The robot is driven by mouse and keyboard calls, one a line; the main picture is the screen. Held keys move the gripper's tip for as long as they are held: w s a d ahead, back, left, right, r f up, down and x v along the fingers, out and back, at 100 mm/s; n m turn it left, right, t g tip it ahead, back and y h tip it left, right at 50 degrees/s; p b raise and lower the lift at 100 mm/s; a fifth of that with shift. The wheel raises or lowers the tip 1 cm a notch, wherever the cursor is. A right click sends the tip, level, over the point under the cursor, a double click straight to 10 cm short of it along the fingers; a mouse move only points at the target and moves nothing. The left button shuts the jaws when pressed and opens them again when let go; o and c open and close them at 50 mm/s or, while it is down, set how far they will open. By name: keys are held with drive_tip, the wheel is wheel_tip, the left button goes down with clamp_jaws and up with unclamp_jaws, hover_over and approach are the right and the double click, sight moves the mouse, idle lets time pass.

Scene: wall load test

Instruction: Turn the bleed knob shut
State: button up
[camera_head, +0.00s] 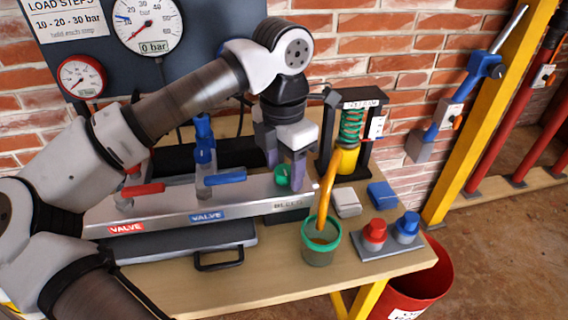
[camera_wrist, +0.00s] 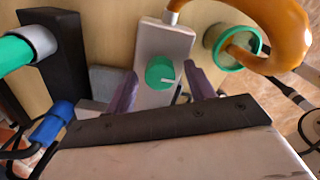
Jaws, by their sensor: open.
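The bleed knob is a small green round knob (camera_head: 282,176) with a white pointer line. It sits on top of the right end of the silver valve manifold (camera_head: 250,195), above a partly hidden label. My gripper (camera_head: 285,170) points down over this end, with its purple fingers apart. In the wrist view the green knob (camera_wrist: 160,72) lies between the two purple fingers (camera_wrist: 160,90), with a gap visible on each side. Its white line points toward the right. I cannot tell whether the fingertips reach down to the knob's height.
An orange hose (camera_head: 328,185) bends from the manifold end into a green-rimmed cup (camera_head: 322,243). A spring stand (camera_head: 350,130) is behind right. Red and blue buttons (camera_head: 390,235) sit at front right.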

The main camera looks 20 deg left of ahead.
sight(283, 169)
drive_tip(key=shift+r, duration=0.15)
wheel_tip(283, 169, up, 14)
drive_tip(key=p, duration=0.1)
drive_tip(key=shift+f, duration=0.2)
drive_tip(key=shift+a, duration=0.1)
idle(0.3)
